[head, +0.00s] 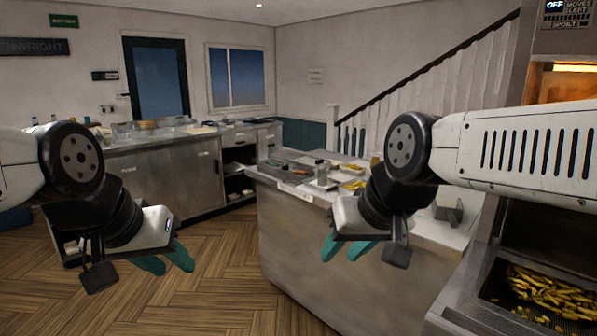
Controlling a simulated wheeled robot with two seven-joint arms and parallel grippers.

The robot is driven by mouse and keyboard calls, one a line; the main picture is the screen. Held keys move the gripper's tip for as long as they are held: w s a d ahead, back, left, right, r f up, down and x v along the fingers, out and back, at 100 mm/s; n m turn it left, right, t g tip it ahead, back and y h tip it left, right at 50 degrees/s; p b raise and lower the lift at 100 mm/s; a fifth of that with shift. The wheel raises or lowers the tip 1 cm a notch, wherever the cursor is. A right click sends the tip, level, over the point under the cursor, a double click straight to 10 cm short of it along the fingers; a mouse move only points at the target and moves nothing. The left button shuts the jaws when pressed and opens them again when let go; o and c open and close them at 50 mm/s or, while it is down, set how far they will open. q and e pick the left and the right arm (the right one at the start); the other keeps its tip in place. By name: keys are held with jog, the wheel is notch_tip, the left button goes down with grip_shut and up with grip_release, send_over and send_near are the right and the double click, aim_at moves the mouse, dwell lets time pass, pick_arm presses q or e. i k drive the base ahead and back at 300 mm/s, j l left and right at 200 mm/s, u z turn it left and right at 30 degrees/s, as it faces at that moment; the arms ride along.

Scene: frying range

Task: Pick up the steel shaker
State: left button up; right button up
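A small grey upright cylinder, which looks like the steel shaker (322,170), stands on the middle counter (300,255) among trays and food. It is small in the head view, so its details are hard to tell. My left gripper (178,269) hangs over the wooden floor at the left, with its teal fingers apart and nothing between them. My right gripper (338,256) is in front of the counter's near side in the picture, below the shaker. Its teal fingers are apart and empty. Neither gripper touches the shaker.
A tray with yellow fries (354,185) sits right of the shaker, partly behind my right arm. A grey block-like holder (448,208) stands further right. A fryer bin of fries (545,300) is at the lower right. A steel back counter (170,180) stands left; open floor lies between.

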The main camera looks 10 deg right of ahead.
aim_at(322, 169)
jog(key=i+j, duration=0.1)
jog(key=i, duration=0.9)
jog(key=i+l, duration=0.5)
jog(key=i, duration=0.15)
